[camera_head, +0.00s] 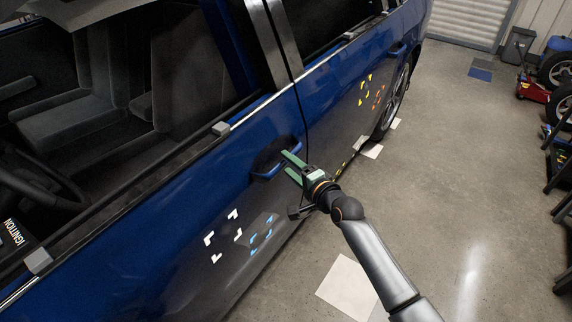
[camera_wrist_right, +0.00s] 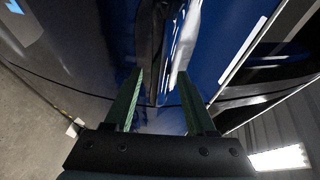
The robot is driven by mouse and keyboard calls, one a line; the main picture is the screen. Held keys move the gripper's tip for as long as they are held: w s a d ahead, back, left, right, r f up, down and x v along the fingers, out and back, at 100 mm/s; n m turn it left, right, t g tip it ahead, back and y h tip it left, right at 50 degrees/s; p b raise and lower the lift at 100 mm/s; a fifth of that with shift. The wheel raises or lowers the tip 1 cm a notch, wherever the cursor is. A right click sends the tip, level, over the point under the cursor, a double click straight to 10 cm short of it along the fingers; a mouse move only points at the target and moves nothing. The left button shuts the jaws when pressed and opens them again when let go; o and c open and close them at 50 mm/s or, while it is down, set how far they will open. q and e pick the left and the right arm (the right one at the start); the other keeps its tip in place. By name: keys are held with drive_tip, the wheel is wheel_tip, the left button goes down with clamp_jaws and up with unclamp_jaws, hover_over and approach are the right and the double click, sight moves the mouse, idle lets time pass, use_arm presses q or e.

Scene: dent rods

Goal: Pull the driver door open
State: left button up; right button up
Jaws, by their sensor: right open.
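The driver door (camera_head: 190,205) is blue and looks shut, flush with the rear door at the seam. Its blue handle (camera_head: 266,172) sits in a dark recess near the door's rear edge. My right gripper (camera_head: 286,162), with green fingers, is open beside the handle's rear end. It does not visibly grip the handle. In the right wrist view my open right gripper (camera_wrist_right: 161,75) faces the blue door skin, with a dark, shiny strip between the fingertips. Whether the fingers touch the handle cannot be told. My left gripper is not in view.
The rear door (camera_head: 335,85) has its own handle (camera_head: 398,49) farther back. White and blue marks lie on the driver door's lower part. A pale square (camera_head: 349,287) lies on the floor. The concrete floor (camera_head: 460,160) beside the car is clear; a tyre (camera_head: 556,70) stands at far right.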

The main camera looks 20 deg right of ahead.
drive_tip(key=shift+x, duration=0.85)
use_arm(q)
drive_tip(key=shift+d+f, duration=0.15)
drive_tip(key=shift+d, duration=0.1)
use_arm(e)
drive_tip(key=shift+w+a, duration=0.1)
drive_tip(key=shift+w, duration=0.15)
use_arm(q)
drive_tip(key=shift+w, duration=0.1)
use_arm(e)
drive_tip(key=shift+c, duration=0.3)
clamp_jaws()
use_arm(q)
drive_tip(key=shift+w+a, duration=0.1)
